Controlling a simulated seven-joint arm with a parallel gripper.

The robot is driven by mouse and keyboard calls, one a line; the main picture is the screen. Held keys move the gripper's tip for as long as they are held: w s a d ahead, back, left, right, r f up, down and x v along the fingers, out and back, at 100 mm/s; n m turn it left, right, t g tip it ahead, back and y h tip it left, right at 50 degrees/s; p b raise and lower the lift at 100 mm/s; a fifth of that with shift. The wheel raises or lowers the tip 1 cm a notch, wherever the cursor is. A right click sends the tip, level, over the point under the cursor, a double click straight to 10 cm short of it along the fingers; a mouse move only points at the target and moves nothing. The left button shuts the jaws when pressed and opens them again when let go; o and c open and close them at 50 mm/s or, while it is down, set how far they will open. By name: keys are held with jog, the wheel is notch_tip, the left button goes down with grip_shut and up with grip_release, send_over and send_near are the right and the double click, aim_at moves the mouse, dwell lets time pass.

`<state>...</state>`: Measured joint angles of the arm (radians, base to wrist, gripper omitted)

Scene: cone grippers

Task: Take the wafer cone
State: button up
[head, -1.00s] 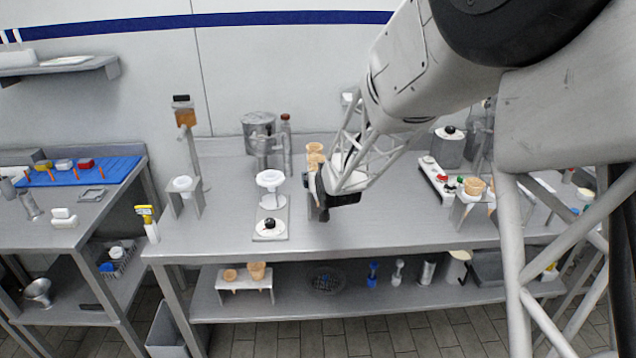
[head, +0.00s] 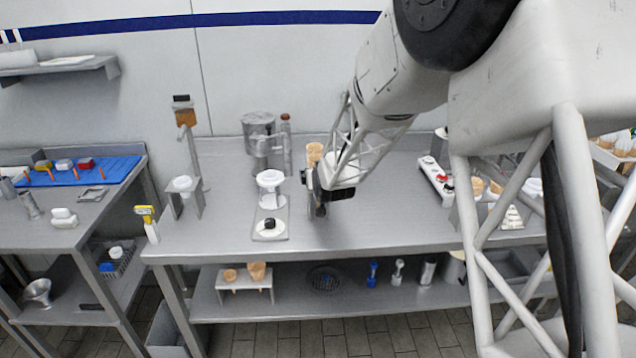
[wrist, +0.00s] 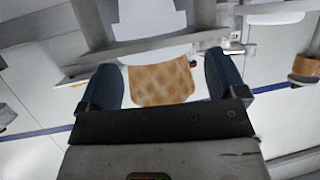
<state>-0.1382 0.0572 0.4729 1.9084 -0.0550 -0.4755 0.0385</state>
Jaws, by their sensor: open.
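A tan wafer cone with a crosshatch pattern (wrist: 161,83) shows in the wrist view, between the two dark blue fingers of my gripper (wrist: 164,85). The fingers stand open, with a gap on each side of the cone. In the head view my gripper (head: 317,190) is over the middle of the table, beside a tan cone (head: 314,152) that shows just behind it. The gripper hides most of what is below that cone.
A white dish on a stand (head: 270,181) is left of my gripper on the steel table (head: 385,215). A metal canister (head: 258,125) stands behind it. A white panel with buttons (head: 436,179) is to the right. More cones (head: 257,270) sit in a rack on the lower shelf.

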jog(key=shift+c, duration=0.5)
jog(key=c, duration=0.6)
jog(key=shift+r, duration=0.1)
jog(key=shift+r, duration=4.9)
